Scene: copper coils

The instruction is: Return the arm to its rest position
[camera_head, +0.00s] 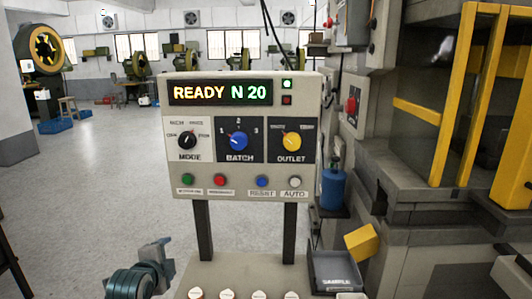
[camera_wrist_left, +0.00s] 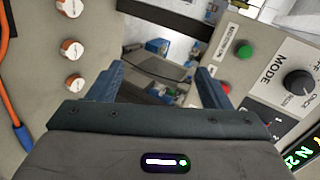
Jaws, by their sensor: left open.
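My left gripper (camera_head: 162,255) is at the lower left in the head view, in front of the panel's left post and clear of the panel face. In the left wrist view its two fingers (camera_wrist_left: 158,76) stand wide apart with nothing between them. The control panel (camera_head: 243,135) reads "READY N 20" and has MODE, BATCH and OUTLET knobs. The MODE knob (camera_wrist_left: 299,83) and a green button (camera_wrist_left: 245,53) show to the right in the wrist view. My right gripper is in neither view.
A lower console (camera_head: 240,275) with several white-capped knobs is at the bottom, close to the left gripper. A blue bottle (camera_head: 333,188), a yellow block (camera_head: 362,242) and a dark SAMPLE tray (camera_head: 337,290) are to the right, near a large machine. Open floor (camera_head: 95,190) lies left.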

